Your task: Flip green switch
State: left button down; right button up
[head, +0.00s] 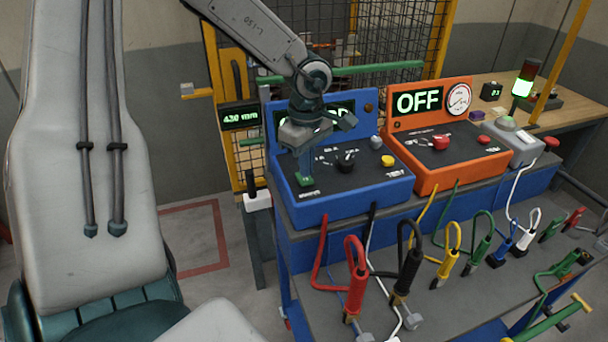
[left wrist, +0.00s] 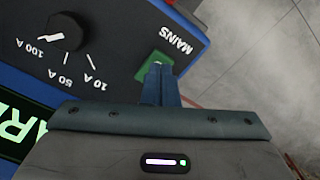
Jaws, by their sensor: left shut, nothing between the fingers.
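The green switch (head: 305,181) sits at the front left of the blue box's (head: 352,203) dark sloping top panel. In the left wrist view the green switch (left wrist: 150,66) is beside the word MAINS, partly hidden by my fingers. My left gripper (head: 304,171) points down at the switch from above. Its two blue fingers are shut together with nothing between them. In the left wrist view the left gripper's fingertips (left wrist: 161,68) overlap the green switch; I cannot tell whether they touch it. My right gripper is not in view.
On the blue panel are a black knob (head: 345,160) and a yellow button (head: 388,160). An orange box (head: 462,163) reading OFF stands to the right. Several coloured cable plugs, including a red one (head: 356,285), stand on the shelf in front. A mesh fence (head: 400,35) is behind.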

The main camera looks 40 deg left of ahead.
aim_at(306, 180)
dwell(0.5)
pick_arm(q)
jog(key=shift+f+b, duration=0.95)
jog(key=shift+b, duration=0.05)
dwell(0.4)
jog(key=shift+r, duration=0.1)
jog(key=shift+a+r+p, duration=0.1)
jog(key=shift+r+p, duration=0.4)
jog(key=shift+r, duration=0.25)
jog(key=shift+r+p, duration=1.45)
jog(key=shift+r, duration=1.25)
